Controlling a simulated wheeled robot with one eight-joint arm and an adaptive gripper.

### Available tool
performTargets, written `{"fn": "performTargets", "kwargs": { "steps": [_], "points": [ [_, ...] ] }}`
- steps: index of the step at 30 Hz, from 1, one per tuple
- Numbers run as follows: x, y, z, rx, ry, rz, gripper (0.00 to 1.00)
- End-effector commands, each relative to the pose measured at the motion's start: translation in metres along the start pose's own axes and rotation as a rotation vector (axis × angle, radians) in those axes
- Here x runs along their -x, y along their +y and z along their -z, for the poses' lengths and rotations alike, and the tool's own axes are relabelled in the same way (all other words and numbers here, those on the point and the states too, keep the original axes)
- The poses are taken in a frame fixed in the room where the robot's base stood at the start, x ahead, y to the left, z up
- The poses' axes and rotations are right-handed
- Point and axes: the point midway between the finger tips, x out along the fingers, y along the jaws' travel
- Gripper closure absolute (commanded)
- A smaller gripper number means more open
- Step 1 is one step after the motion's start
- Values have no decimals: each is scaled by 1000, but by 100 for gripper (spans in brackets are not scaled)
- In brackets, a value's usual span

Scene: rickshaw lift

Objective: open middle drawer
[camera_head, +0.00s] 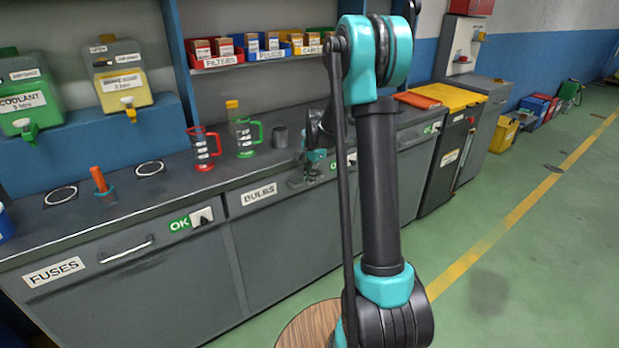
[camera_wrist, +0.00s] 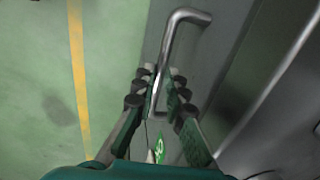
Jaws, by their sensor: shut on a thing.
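The middle drawer (camera_head: 240,209) has a grey front with a BULBS label (camera_head: 259,194) in the head view. Its front looks about level with the counter front. My gripper (camera_head: 308,172) is low at the counter edge, in front of this drawer, and covers its handle there. In the wrist view, the silver bar handle (camera_wrist: 170,38) runs down between my gripper's fingers (camera_wrist: 164,80). The fingers are shut on its lower part. A green OK tag (camera_wrist: 160,148) shows between the fingers.
The FUSES drawer (camera_head: 70,288) is at the left, its front flush. On the counter stand a red-handled jug (camera_head: 203,148), a green-handled jug (camera_head: 245,135) and an orange-handled tool (camera_head: 100,182). A black-fronted cabinet (camera_head: 450,158) stands right. The green floor (camera_head: 500,270) is clear at the right.

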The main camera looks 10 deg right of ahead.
Motion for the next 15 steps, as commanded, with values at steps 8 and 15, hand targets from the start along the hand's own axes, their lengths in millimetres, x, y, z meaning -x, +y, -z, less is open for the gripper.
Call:
{"fn": "performTargets", "kwargs": {
  "steps": [8, 15],
  "points": [
    [7, 35, 0, -2, 1, -1, 100],
    [20, 104, 0, -5, 2, -1, 100]
  ]
}}
